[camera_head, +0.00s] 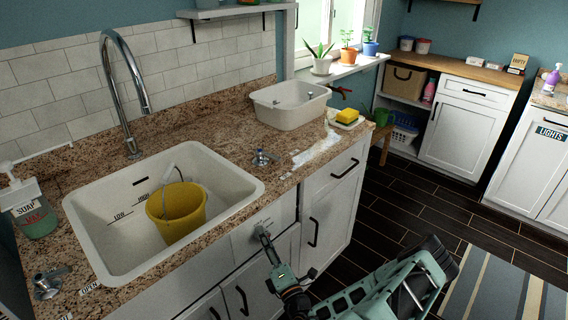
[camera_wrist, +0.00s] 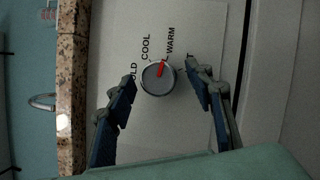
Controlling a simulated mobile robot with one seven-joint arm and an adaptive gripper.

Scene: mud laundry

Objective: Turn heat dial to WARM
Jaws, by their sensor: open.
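The heat dial (camera_wrist: 156,82) is a round grey knob with a red pointer on a pale panel (camera_wrist: 110,45) in the wrist view. The labels COOL and WARM read clearly; COLD and the far-right label are partly covered by my fingers. The red pointer (camera_wrist: 161,68) points between COOL and WARM, closer to WARM. My gripper (camera_wrist: 160,74) is open, with one finger on each side of the dial and gaps showing between them and the knob. In the head view my gripper (camera_head: 285,256) is at the cabinet front below the sink, where the dial is hard to make out.
The granite counter (camera_head: 225,115) runs above the panel, with a white sink (camera_head: 85,225) holding a yellow bucket (camera_head: 176,212). Cabinet doors with black handles (camera_head: 313,232) flank my gripper. Dark floor lies open to the right, with a striped rug (camera_head: 500,290).

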